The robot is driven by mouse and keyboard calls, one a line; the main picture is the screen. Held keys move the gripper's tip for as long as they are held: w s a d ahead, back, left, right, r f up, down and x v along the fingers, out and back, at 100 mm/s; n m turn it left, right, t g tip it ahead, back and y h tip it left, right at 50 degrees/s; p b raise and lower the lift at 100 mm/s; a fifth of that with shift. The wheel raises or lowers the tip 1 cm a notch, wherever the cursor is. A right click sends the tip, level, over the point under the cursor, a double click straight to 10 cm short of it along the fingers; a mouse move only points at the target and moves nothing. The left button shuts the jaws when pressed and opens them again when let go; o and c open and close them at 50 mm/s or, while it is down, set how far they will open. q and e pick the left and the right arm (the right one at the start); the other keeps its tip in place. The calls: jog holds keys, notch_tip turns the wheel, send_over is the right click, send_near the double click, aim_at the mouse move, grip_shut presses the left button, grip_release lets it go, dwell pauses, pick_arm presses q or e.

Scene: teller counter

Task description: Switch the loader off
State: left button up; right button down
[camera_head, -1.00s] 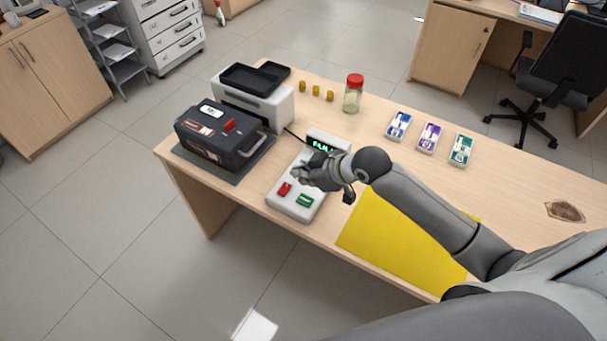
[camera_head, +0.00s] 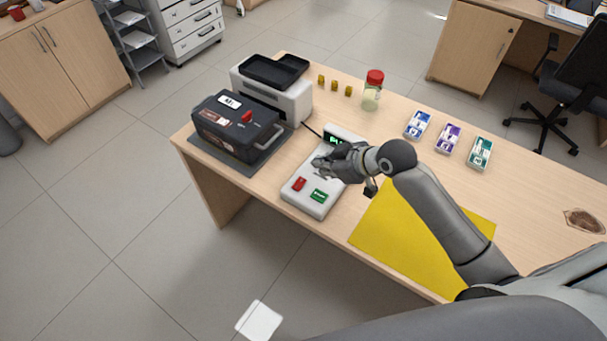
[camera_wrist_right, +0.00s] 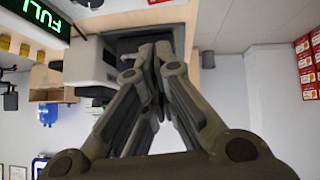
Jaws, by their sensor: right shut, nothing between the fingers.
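The white control unit (camera_head: 309,203) lies on the wooden counter with a red button (camera_head: 299,184), a green button (camera_head: 319,195) and a green-lit display (camera_head: 333,141). The display also shows upside down in the right wrist view (camera_wrist_right: 38,17), reading FULL. My right gripper (camera_head: 320,165) is shut and empty above the unit, behind the two buttons; contact cannot be told. Its closed fingers fill the middle of the right wrist view (camera_wrist_right: 143,58). A dark box (camera_head: 232,133) with a red part on top (camera_head: 246,117) stands to the left. Nothing visible is labelled loader. My left gripper is not in view.
A white machine with a black tray (camera_head: 272,72) stands behind the dark box. A red-lidded jar (camera_head: 372,92) and several coloured packs (camera_head: 448,138) stand at the back. A yellow mat (camera_head: 412,240) lies to the right, under my right arm. The front floor is mostly clear.

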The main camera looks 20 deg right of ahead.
jog(key=shift+w, duration=0.1)
jog(key=p, duration=0.2)
send_over(304, 183)
jog(key=f, duration=0.4)
jog(key=a+f, duration=0.1)
jog(key=f, duration=0.2)
jog(key=shift+d+f, duration=0.2)
jog(key=shift+f, duration=0.95)
jog(key=shift+d+f, duration=0.15)
jog(key=shift+f, duration=0.75)
jog(key=shift+w+d+f+b, duration=0.15)
jog(key=shift+f+b, duration=0.35)
jog(key=shift+b, duration=0.3)
jog(key=shift+r, duration=0.2)
jog(key=shift+s+p, duration=0.2)
jog(key=shift+p, duration=0.1)
